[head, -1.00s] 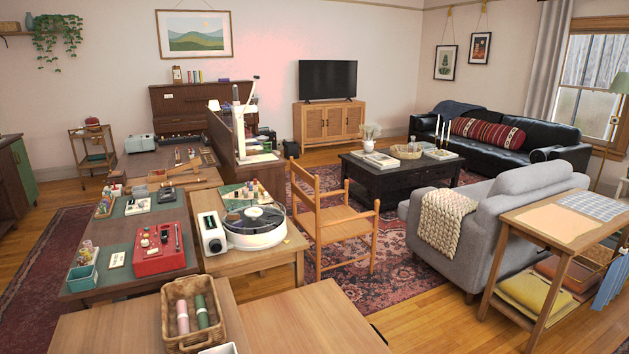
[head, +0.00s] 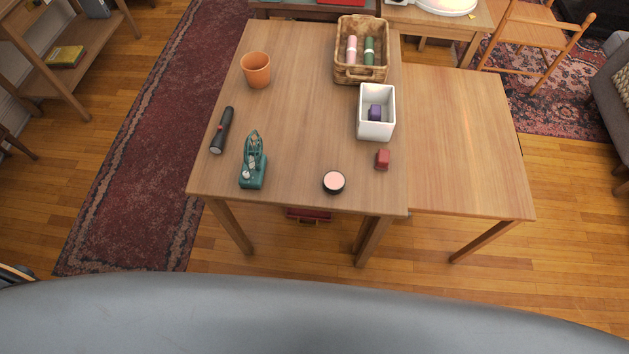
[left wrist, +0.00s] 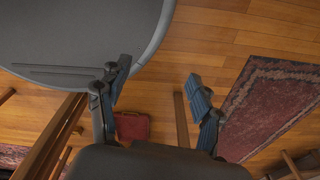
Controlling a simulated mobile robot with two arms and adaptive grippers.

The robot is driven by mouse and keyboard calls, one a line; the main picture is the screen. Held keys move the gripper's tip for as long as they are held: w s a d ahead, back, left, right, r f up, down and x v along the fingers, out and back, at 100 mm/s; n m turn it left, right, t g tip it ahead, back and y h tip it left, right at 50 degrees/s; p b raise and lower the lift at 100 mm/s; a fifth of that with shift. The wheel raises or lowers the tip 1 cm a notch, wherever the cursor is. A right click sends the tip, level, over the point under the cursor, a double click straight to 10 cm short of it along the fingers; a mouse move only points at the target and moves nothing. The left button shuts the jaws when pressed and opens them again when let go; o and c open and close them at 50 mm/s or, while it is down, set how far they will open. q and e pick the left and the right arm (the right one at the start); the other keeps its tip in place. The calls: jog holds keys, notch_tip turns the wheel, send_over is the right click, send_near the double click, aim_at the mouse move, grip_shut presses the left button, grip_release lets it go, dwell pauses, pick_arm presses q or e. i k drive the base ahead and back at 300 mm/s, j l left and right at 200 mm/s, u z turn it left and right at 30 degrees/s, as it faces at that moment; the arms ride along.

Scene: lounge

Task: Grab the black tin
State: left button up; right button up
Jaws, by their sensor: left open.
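In the head view, a small round black tin (head: 334,182) with a pale pink top sits near the front edge of the wooden table (head: 300,135). It stands between a green model-like object and a small red block. My left gripper (left wrist: 158,92) shows in the left wrist view, open and empty, with floor behind its fingers. The tin does not show in that view. Neither gripper shows in the head view.
On the table are a green iron-like object (head: 253,170), a black flashlight (head: 222,130), an orange pot (head: 256,70), a white box (head: 377,127) holding a purple item, a red block (head: 382,159) and a wicker basket (head: 361,74). The right table part (head: 460,145) is bare.

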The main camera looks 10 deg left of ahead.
aim_at(333, 182)
jog(key=i+j+z, duration=0.15)
jog(key=j+z, duration=0.2)
jog(key=j, duration=0.45)
jog(key=j+z, duration=0.35)
jog(key=j, duration=0.45)
jog(key=j+z, duration=0.3)
jog(key=j, duration=0.55)
